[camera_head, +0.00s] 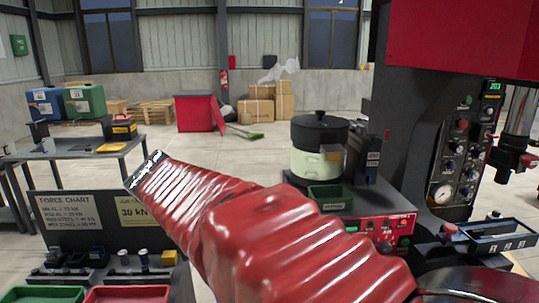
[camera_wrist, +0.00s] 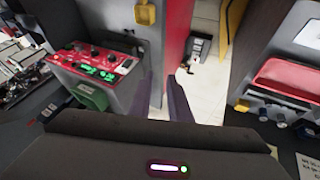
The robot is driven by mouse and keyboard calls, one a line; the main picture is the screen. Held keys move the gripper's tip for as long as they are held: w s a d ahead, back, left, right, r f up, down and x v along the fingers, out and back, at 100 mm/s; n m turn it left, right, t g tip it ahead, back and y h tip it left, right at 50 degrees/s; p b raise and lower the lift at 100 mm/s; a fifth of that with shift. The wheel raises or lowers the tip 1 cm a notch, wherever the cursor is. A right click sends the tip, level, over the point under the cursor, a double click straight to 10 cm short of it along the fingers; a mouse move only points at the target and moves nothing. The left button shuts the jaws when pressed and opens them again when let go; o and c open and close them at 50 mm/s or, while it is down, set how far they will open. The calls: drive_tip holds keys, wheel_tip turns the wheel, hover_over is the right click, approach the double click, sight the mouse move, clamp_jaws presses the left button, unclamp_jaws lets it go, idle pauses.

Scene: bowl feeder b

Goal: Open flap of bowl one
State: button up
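The bowl feeder (camera_head: 318,165) stands right of centre in the head view, a pale drum under a black lid (camera_head: 319,122) with a knob. A small tan piece (camera_head: 333,153) is on its front right; I cannot tell if it is the flap. A green tray (camera_head: 325,197) sits at its front. No label marks bowl one. My red-sleeved arm crosses the head view, its dark end left of the feeder; the fingers are hidden there. In the wrist view my gripper (camera_wrist: 166,100) shows two dark fingers apart with floor visible between them. It is open and empty.
A red control panel (camera_head: 375,225) is below the feeder; a red panel with green displays (camera_wrist: 95,65) shows in the wrist view. A black and red press (camera_head: 425,110) stands at right. Left are a table (camera_head: 75,150) and a FORCE CHART board (camera_head: 70,212). Open floor (camera_head: 190,145) lies behind.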

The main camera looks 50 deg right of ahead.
drive_tip(key=w+d+r+m+g+h, duration=0.1)
drive_tip(key=d+r+m+g+h, duration=0.2)
drive_tip(key=d, duration=0.5)
drive_tip(key=w+d+r+m+g+h, duration=0.1)
drive_tip(key=d+r+m+g, duration=0.2)
drive_tip(key=d+m, duration=0.35)
drive_tip(key=m+g+h, duration=0.2)
drive_tip(key=m+g, duration=0.5)
drive_tip(key=m, duration=0.2)
approach(341, 157)
drive_tip(key=w, duration=0.2)
drive_tip(key=shift+s+a+f, duration=0.1)
drive_tip(key=shift+s+a, duration=0.05)
drive_tip(key=shift+a, duration=0.3)
drive_tip(key=x, duration=1.4)
drive_tip(key=shift+c, duration=0.4)
clamp_jaws()
